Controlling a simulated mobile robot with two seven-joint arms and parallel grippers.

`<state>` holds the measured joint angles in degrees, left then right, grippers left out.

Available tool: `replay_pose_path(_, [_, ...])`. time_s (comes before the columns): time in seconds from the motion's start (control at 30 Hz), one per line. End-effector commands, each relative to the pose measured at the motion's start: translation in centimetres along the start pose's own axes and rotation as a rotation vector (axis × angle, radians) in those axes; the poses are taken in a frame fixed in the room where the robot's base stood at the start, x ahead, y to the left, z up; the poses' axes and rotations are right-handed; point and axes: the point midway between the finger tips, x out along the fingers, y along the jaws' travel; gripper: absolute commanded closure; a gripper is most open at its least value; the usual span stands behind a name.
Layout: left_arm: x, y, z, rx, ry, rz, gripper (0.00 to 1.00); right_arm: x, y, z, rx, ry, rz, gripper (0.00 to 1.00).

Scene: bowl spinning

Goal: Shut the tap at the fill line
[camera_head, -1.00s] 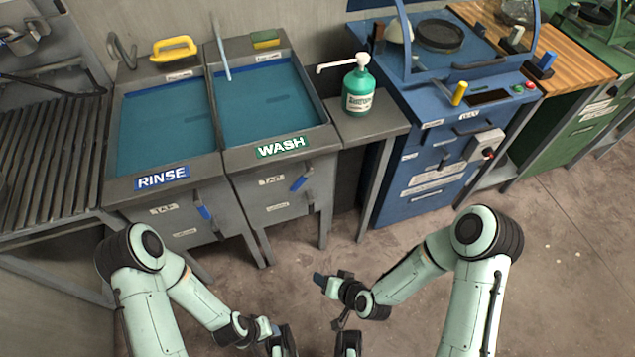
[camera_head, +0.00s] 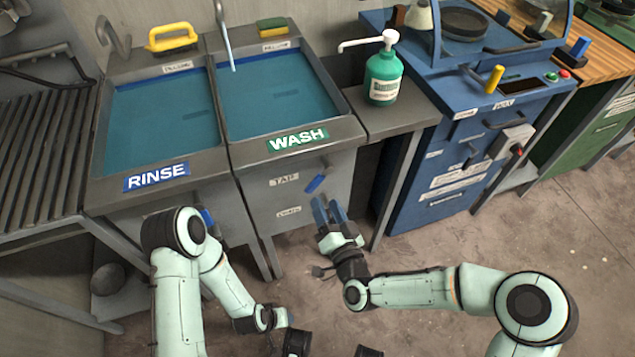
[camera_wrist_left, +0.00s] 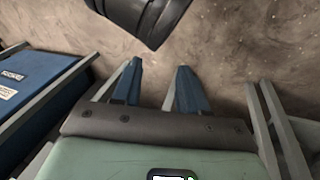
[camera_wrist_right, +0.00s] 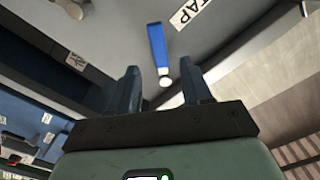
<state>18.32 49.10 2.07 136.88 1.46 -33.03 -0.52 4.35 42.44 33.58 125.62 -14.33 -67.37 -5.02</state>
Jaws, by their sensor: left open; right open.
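The WASH basin (camera_head: 345,130) holds blue water (camera_head: 270,110), with a small label (camera_head: 277,46) on its back rim, perhaps the fill line. A thin pale streak (camera_head: 226,40), probably running water, drops into it. The blue tap lever (camera_head: 315,184) is on the basin's front beside the TAP label, slanting in the head view. My right gripper (camera_head: 328,200) is open just below it; in the right wrist view the lever (camera_wrist_right: 157,45) stands ahead of the gap between the fingers, apparently untouched. My left gripper (camera_wrist_left: 160,75) is open and empty above the floor.
The RINSE basin (camera_head: 100,165), with its own blue lever (camera_head: 208,216) partly behind my left arm, adjoins on the left. A green pump bottle (camera_head: 383,78) stands on the side shelf (camera_head: 410,110). A blue cabinet (camera_head: 410,190) is to the right.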

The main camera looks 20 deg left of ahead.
Motion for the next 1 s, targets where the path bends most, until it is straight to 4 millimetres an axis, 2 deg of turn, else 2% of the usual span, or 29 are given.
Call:
replay_pose_path(0.03, [0.3,-0.1,-0.2,-0.001,0.007,-0.001,0.57,1.2,0.1,0.1,0.002,0.003,0.000,0.51])
replay_pose_path(0.2, [0.9,-0.3,-1.0,-0.003,0.031,-0.003,0.57,4.7,0.1,0.2,0.001,0.001,0.000,0.51])
replay_pose_path(0.4, [1.4,-0.5,-1.8,-0.004,0.053,-0.004,0.57,7.4,0.1,0.1,0.001,-0.001,0.001,0.51])
replay_pose_path(0.57, [1.4,-0.5,-2.0,-0.004,0.060,-0.004,0.57,8.2,0.1,0.1,0.000,-0.002,0.001,0.51])
replay_pose_path(0.83, [1.4,-0.5,-2.1,-0.005,0.061,-0.004,0.57,8.3,0.1,0.1,0.000,-0.003,0.001,0.51])
replay_pose_path(0.87, [1.4,-0.5,-2.1,-0.005,0.061,-0.004,0.57,8.3,0.1,0.1,0.000,-0.003,0.001,0.58])
replay_pose_path(0.9, [1.4,-0.5,-2.1,-0.005,0.061,-0.004,0.57,8.3,0.1,0.1,0.000,-0.003,0.001,0.71])
replay_pose_path(1.0, [1.4,-0.5,-2.0,-0.004,0.061,-0.004,0.57,8.3,0.1,0.1,0.000,-0.002,0.001,1.00])
